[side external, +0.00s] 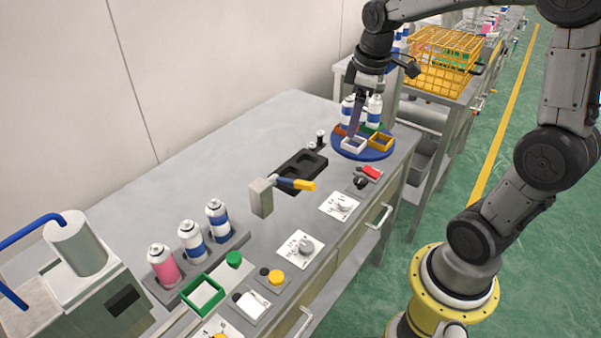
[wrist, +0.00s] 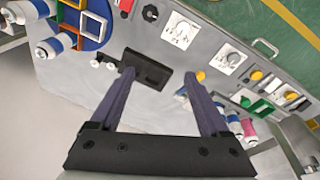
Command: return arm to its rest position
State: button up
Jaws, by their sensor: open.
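My gripper (side external: 354,132) is at the back right of the bench in the side external view, pointing down with its fingers in front of the blue round turntable. In the wrist view my gripper (wrist: 160,76) shows two purple-grey fingers spread apart with nothing between them. The black recessed fixture (wrist: 148,69) appears beyond the fingertips there. In the side view the black fixture (side external: 300,164) lies left of the gripper. The fingertips look above the bench; the exact height cannot be told.
The blue turntable (side external: 379,154) bears small square frames and two white-blue cans (side external: 374,108). A grey post with a yellow-tipped lever (side external: 262,197) stands mid-bench. Several cans stand in a rack (side external: 168,292) at front left, near a crimping machine (side external: 78,245). A yellow wire basket (side external: 443,62) sits behind.

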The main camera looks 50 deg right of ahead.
jog(key=s+a+r+t, duration=0.3)
jog(key=s+a+r, duration=0.35)
jog(key=a, duration=0.25)
jog(key=s+a+f+m, duration=0.3)
jog(key=s+f+m, duration=0.1)
jog(key=s, duration=0.4)
jog(key=shift+s+t+y, duration=0.2)
jog(key=shift+t+y, duration=0.1)
jog(key=shift+y, duration=0.1)
